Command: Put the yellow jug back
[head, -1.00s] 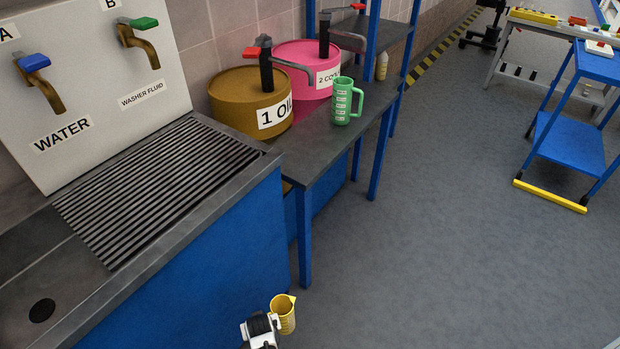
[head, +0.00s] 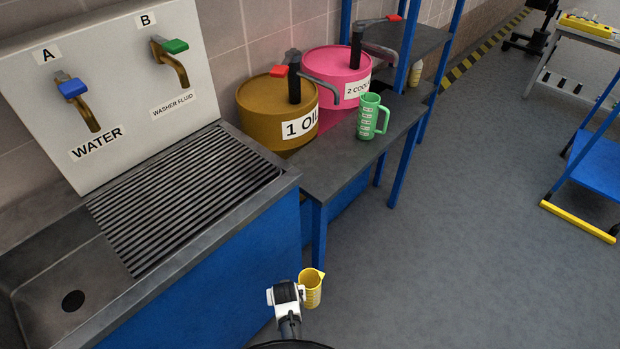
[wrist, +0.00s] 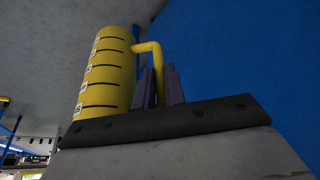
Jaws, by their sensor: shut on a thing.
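The yellow jug (head: 312,288) is in the lower middle of the head view, in front of the blue sink cabinet and above the grey floor. It has marked graduations on its side. My gripper (head: 298,292) is at the jug's left side. In the wrist view the jug (wrist: 105,75) stands to the left, and my gripper's dark fingers (wrist: 161,88) are closed around its yellow handle. The jug looks roughly upright in the head view. Its contents cannot be made out.
A sink with a slatted drain (head: 190,195) is at left, under a WATER tap (head: 78,100) and a WASHER FLUID tap (head: 170,60). A dark bench (head: 345,170) holds a green jug (head: 371,117), an oil drum (head: 272,115) and a pink drum (head: 335,75). Open floor lies right.

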